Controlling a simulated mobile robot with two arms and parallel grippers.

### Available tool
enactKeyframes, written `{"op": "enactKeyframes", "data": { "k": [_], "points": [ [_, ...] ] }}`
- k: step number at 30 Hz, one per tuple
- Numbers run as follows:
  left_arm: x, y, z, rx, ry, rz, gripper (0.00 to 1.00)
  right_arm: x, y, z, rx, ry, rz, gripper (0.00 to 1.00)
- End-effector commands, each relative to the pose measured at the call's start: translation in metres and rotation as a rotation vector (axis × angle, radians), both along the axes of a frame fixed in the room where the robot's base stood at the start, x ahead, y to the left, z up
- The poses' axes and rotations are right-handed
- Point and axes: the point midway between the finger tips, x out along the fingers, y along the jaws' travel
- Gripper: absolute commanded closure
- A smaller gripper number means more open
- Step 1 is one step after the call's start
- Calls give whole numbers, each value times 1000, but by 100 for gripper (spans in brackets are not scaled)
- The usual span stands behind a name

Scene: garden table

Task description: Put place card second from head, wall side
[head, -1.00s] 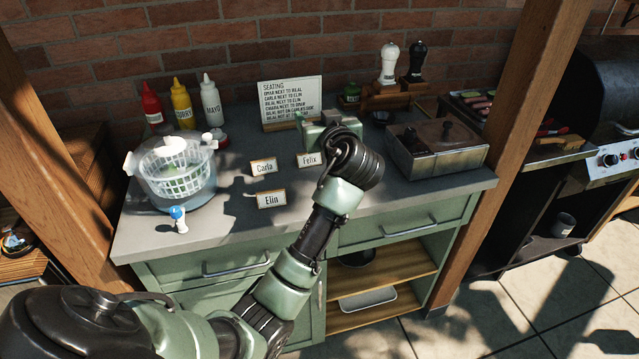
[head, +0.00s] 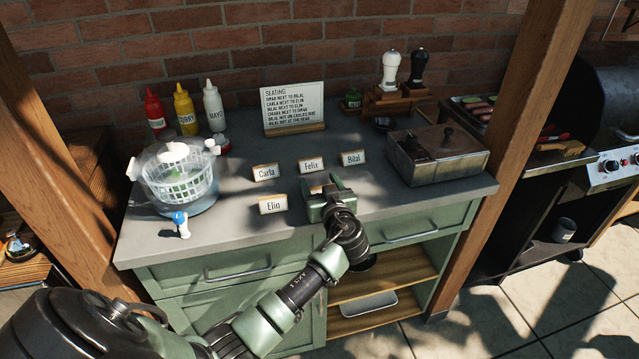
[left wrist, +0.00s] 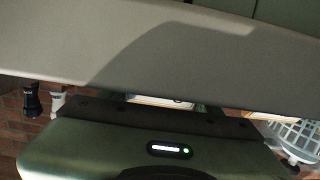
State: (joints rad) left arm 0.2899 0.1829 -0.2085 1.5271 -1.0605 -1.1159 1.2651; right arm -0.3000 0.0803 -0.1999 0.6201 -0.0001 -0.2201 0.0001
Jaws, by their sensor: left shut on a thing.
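Place cards stand on the grey counter (head: 240,225): Carla (head: 265,173), Felix (head: 311,166) and Bilal (head: 353,158) in a back row, Elin (head: 273,205) in front. My left gripper (head: 328,188) is right of Elin, near the counter's front edge. It is shut on a place card, whose pale face and wooden edge show in the left wrist view (left wrist: 160,102); its name is not readable. The seating sign (head: 293,103) stands at the back, with lines such as "Omar next to Bilal" and "Bilal not at the head". My right gripper is out of view.
A salad spinner (head: 178,178) and sauce bottles (head: 184,109) stand on the left. A lidded metal box (head: 437,154) and two mills (head: 391,67) are on the right. Wooden posts (head: 515,140) flank the counter. A grill (head: 600,120) stands beyond the right post.

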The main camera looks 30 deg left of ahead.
Motion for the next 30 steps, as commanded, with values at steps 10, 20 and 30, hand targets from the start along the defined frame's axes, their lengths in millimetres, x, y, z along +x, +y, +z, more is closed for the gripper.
{"op": "enactKeyframes", "data": {
  "k": [10, 20, 30],
  "points": [
    [0, 0, -4, -1, -1, 0, 76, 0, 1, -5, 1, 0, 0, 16],
    [0, 0, -2, -1, 1, 0, 15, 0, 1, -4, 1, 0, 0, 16],
    [-12, -15, -5, -6, -1, -1, 15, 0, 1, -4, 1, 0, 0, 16]
  ]
}}
